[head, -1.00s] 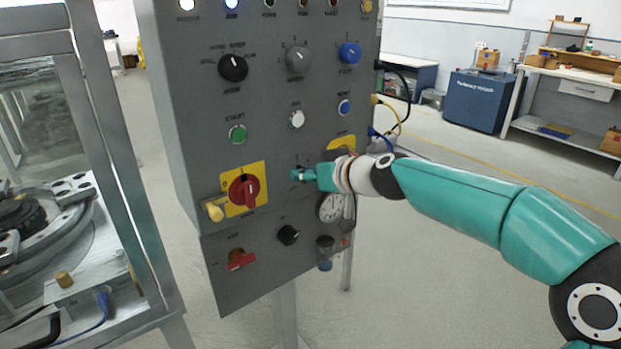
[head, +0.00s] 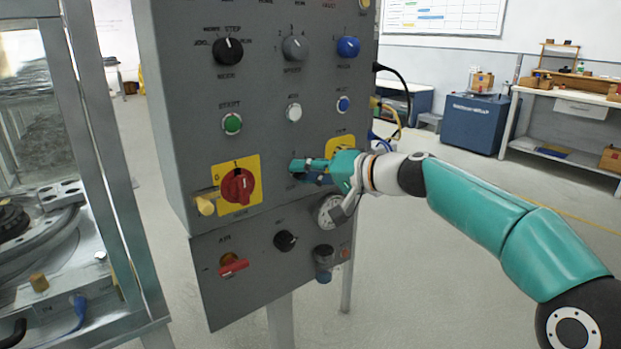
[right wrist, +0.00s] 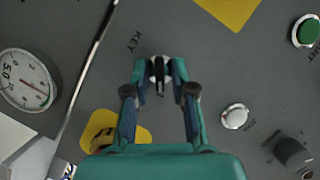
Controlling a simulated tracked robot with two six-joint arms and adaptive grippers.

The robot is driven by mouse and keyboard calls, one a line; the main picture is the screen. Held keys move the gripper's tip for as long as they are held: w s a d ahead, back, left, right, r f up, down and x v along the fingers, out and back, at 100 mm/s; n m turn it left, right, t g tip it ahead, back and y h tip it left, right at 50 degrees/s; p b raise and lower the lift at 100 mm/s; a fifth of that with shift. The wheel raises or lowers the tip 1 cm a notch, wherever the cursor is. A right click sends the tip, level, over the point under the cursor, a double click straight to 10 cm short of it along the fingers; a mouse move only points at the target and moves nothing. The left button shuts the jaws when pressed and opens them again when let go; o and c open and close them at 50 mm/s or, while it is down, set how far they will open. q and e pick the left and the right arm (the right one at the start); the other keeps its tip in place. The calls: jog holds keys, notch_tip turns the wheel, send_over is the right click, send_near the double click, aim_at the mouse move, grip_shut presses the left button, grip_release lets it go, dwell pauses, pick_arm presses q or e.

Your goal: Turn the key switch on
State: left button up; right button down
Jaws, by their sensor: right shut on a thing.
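The key switch (right wrist: 160,70) is a small round metal lock with a dark key in it, beside the printed word KEY in the right wrist view. My right gripper (right wrist: 160,78) is teal and shut on the key, with one fingertip on each side of it. In the head view my right gripper (head: 297,167) reaches the grey control panel (head: 190,120) from the right and hides the key switch there. How far the key is turned I cannot tell. My left gripper is not in view.
A red rotary switch (head: 238,186) on a yellow plate sits left of my gripper. A green start button (head: 232,123) and white button (head: 293,112) are above. A dial gauge (head: 328,213) is below. A metal frame (head: 105,150) stands at the left.

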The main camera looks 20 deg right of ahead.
jog(key=shift+w+d+r+m, duration=0.1)
jog(key=shift+d+m, duration=0.2)
jog(key=shift+m, duration=0.2)
jog(key=c, duration=1.3)
grip_release()
jog(key=shift+o, duration=0.2)
jog(key=shift+a, duration=0.15)
jog(key=v, duration=1.2)
jog(key=shift+f, duration=0.25)
